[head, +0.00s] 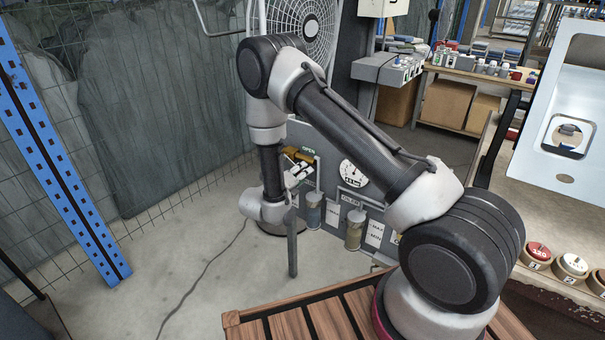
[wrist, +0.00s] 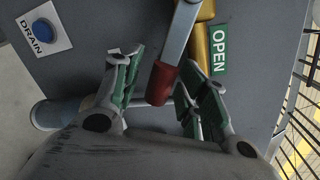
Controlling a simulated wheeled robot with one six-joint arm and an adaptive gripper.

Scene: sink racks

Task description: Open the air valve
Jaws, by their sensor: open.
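The air valve's lever is a grey bar with a red end grip (wrist: 163,82) in the wrist view. It joins a brass valve body (wrist: 203,42) beside a green OPEN sign (wrist: 219,50). My gripper (wrist: 158,72) is open, with one green-padded finger on each side of the red grip. The grip lies between the fingers, not clamped; I cannot tell whether either pad touches it. In the head view the brass body (head: 297,154) shows on the grey panel, with my gripper (head: 299,166) just below it. My arm hides part of the panel.
A blue DRAIN button (wrist: 42,32) is on the panel at the wrist view's upper left. A round gauge (head: 352,173) and filter bowls (head: 353,230) sit right of the valve. A wire fence (head: 160,120) stands left; the concrete floor before it is mostly clear.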

